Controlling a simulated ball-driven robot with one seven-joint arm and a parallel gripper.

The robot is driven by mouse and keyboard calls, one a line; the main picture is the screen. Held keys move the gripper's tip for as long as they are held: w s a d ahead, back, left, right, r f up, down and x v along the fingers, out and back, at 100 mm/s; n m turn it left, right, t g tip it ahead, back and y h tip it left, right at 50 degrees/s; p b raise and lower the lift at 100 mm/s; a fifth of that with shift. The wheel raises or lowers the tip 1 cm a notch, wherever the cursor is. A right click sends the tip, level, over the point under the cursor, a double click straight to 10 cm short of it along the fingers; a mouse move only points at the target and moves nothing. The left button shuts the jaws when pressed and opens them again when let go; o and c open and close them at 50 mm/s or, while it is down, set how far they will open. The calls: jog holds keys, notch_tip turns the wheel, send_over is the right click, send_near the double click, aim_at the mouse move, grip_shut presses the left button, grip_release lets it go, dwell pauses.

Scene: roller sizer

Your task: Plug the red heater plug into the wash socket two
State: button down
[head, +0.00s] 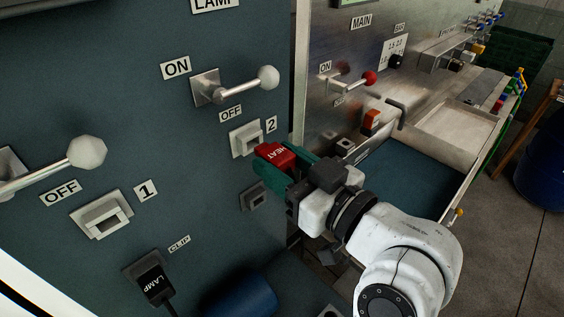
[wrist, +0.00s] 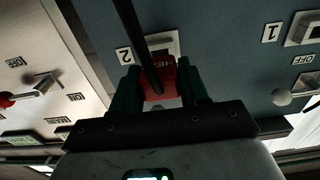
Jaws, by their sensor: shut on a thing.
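The red plug marked HEAT (head: 276,154) is held between the green fingers of my gripper (head: 282,168), which is shut on it. In the wrist view the plug (wrist: 158,82) sits between the fingers, with a black cable running up across it. The wash socket two (head: 246,138), a pale square fitting labelled 2, is on the dark panel just up and left of the plug in the head view. In the wrist view the socket (wrist: 162,42) is just beyond the plug, partly hidden by the cable. I cannot tell whether plug and socket touch.
Socket 1 (head: 101,219) is lower left on the panel. Levers with pale knobs (head: 268,77) stick out above the sockets. A black LAMP plug (head: 153,283) hangs at the clip below. An empty dark fitting (head: 253,197) is under my gripper. A metal machine (head: 340,60) stands right.

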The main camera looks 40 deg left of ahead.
jog(key=shift+w+a, duration=0.1)
jog(key=shift+a, duration=1.3)
jog(key=shift+c, duration=2.4)
grip_release()
jog(key=d+b, duration=0.3)
jog(key=d, duration=0.7)
jog(key=shift+s+d+b, duration=0.35)
jog(key=shift+s, duration=0.1)
